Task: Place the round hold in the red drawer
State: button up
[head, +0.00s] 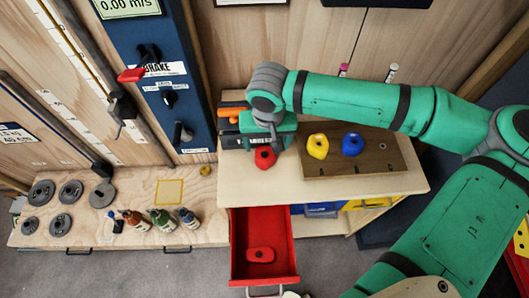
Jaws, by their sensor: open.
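The red drawer (238,248) is pulled open below the bench top, and an oblong red hold (261,255) with a dark hole lies in it. A rounder red hold (265,157) with a dark centre sits on the bench top. My gripper (267,148) is right over it, and its jaws are open. The fingers are mostly hidden under the wrist, so I cannot tell whether they touch this hold. A yellow hold (317,146) and a blue hold (352,144) sit on a brown board to the right.
The brown board (385,165) fills the bench top's right part. An orange-and-black tool (232,112) lies at the back left. Blue (322,209) and yellow (360,203) drawers are right of the red one. A lower left bench holds bottles (162,219) and grey weights (70,189).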

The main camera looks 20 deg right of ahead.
aim_at(265, 155)
jog(key=shift+a+f, duration=0.1)
jog(key=shift+f, duration=1.3)
jog(key=shift+w+f, duration=0.2)
jog(key=shift+f, duration=0.9)
jog(key=shift+w+f, duration=0.2)
jog(key=shift+f, duration=0.85)
jog(key=c, duration=1.4)
jog(key=shift+r, duration=0.15)
